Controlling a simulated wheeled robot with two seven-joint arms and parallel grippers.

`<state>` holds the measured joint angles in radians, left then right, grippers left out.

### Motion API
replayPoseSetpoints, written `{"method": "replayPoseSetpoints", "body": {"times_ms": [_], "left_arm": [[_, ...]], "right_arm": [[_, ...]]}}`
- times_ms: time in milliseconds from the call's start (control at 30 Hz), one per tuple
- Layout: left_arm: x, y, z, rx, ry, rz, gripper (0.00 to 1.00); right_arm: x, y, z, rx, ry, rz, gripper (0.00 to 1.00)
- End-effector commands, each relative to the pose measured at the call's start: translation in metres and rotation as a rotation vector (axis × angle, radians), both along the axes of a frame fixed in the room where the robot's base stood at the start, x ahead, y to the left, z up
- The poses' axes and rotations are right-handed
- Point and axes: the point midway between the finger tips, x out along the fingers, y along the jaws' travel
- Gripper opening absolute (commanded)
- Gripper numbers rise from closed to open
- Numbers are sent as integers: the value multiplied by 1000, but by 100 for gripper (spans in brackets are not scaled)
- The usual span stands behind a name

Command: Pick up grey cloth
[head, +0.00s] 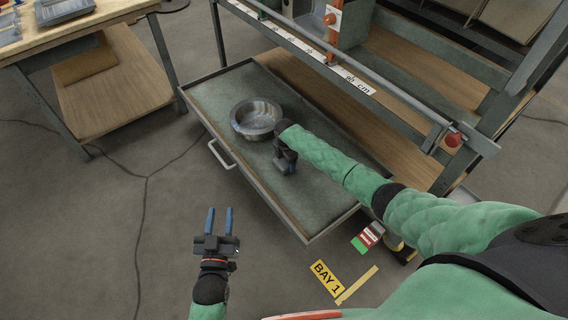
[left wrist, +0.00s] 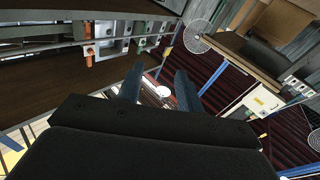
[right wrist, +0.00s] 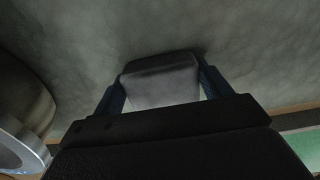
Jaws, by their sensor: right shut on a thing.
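The grey cloth (right wrist: 160,82) shows in the right wrist view as a small pale grey piece with a flat front face. It sits between the two fingers of my right gripper (right wrist: 162,72), which is shut on it. In the head view my right gripper (head: 286,163) is low over the open drawer (head: 320,155), just right of the metal bowl, and the cloth is hidden there. I cannot tell whether the cloth touches the drawer floor. My left gripper (head: 220,222) is open and empty above the floor, in front of the drawer. Its parted fingers (left wrist: 157,85) also show in the left wrist view.
A round metal bowl (head: 256,118) stands in the drawer, close to my right gripper. A rack rail (head: 340,75) runs above the drawer's back side. A wooden bench (head: 95,85) is at the upper left. The floor (head: 90,230) at the left is clear.

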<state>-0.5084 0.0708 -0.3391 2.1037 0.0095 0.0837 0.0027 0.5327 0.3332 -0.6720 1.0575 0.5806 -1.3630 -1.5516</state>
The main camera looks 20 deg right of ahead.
Motion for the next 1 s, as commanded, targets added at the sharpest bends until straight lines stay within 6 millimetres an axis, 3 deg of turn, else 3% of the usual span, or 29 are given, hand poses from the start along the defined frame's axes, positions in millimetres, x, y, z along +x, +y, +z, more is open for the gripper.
{"method": "replayPoseSetpoints", "body": {"times_ms": [167, 367, 667, 1000], "left_arm": [[0, 0, -7, 5, 23, -1, 36], [-6, -1, -39, 27, 122, -9, 36], [-32, 0, -119, 82, 366, -29, 36], [-80, 6, -205, 142, 648, -54, 36]], "right_arm": [[0, 0, 1, 0, 0, 0, 55], [0, 0, 5, 0, 0, 0, 55], [0, 0, 12, 0, 0, 0, 55], [0, 0, 21, 0, 0, 0, 55]]}}
